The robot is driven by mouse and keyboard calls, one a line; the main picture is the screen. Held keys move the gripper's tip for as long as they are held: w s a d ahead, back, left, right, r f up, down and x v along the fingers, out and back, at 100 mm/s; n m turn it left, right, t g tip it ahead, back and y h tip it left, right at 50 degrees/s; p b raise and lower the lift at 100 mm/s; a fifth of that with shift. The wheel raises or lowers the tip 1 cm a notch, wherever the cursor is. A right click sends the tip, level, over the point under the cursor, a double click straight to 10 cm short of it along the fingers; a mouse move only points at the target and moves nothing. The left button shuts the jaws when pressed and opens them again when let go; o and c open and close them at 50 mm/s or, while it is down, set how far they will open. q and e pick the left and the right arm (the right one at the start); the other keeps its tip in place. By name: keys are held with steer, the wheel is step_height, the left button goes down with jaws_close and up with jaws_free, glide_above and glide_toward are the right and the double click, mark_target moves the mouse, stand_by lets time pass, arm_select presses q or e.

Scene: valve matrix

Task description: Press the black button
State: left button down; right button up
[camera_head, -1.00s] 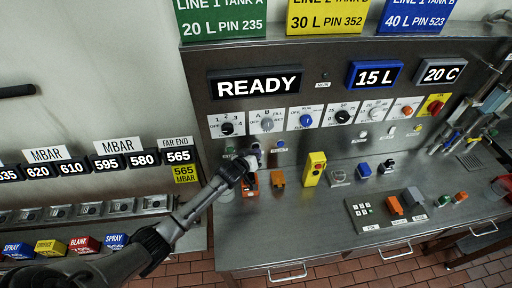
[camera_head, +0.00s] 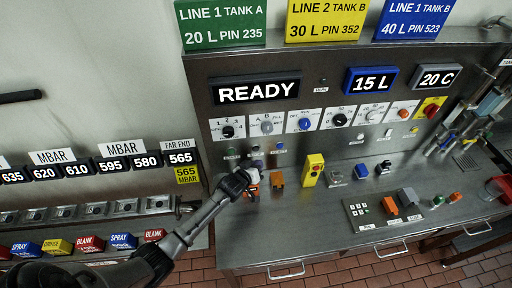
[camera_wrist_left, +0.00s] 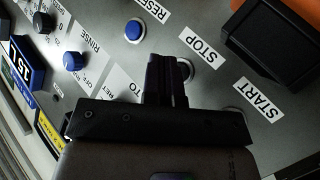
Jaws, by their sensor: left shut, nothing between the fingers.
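The black button (camera_wrist_left: 186,68) is next to the STOP label in the left wrist view, partly hidden behind my fingers. In the head view it is the small dark button (camera_head: 256,149) in the middle of the top row of buttons on the steel panel. My left gripper (camera_head: 249,175) is shut and empty. In the head view it appears just below and left of the button. In the wrist view its fingertips (camera_wrist_left: 166,62) overlap the button's left side, and I cannot tell whether they touch it. My right gripper is not in view.
A blue button (camera_wrist_left: 134,31) lies beside the RESET label, and a green button (camera_head: 231,152) is left of the black one. Rotary knobs (camera_head: 267,125) line the panel above. An orange block (camera_head: 278,180) and yellow control box (camera_head: 314,170) stand right of my gripper.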

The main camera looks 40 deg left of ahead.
arm_select(q)
steer(key=shift+s+d+p, duration=0.35)
steer(key=shift+s+d, duration=0.2)
steer(key=shift+d, duration=0.1)
stand_by(0.8)
